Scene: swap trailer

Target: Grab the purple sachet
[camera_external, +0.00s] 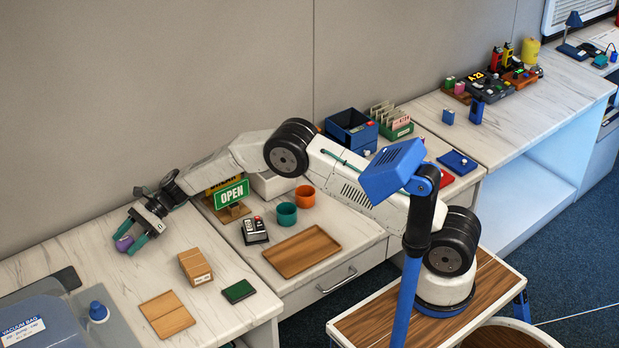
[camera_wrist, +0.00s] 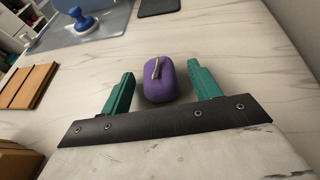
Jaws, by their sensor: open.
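The purple sachet (camera_wrist: 159,84) lies on the white marbled counter in the wrist view, a rounded purple bundle with a small pale strip on top. My gripper (camera_wrist: 163,85) is open, with one green finger on each side of the sachet. A gap shows between the sachet and each finger, so the jaws are not closed on it. In the external view the sachet (camera_external: 124,243) shows at the left, partly hidden by my gripper (camera_external: 131,242), which reaches down close to the counter.
A cardboard box (camera_external: 196,266), a green pad (camera_external: 238,291) and a wooden board (camera_external: 167,314) stand right of and in front of the gripper. A blue knobbed object (camera_external: 98,311) and a vacuum bag (camera_external: 40,322) lie at the front left. The wall is close behind.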

